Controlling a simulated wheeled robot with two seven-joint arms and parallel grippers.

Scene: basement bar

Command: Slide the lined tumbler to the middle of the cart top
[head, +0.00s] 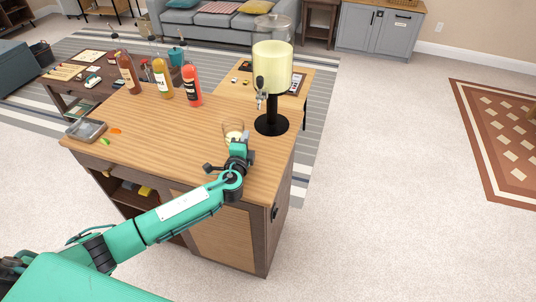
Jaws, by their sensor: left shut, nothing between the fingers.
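The lined tumbler (233,128) is a small clear glass standing on the wooden cart top (160,134), toward its right side and in front of the drink dispenser. My left gripper (240,147) is shut and empty, low over the cart top at the near side of the tumbler. It hides the tumbler's lower part, and I cannot tell whether the two touch. My right gripper is not in view.
A drink dispenser (272,70) on a black stand is at the back right of the cart top. Several bottles (161,78) stand along the back. A grey tray (87,130) is at the left, with orange and green bits beside it. The middle of the top is clear.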

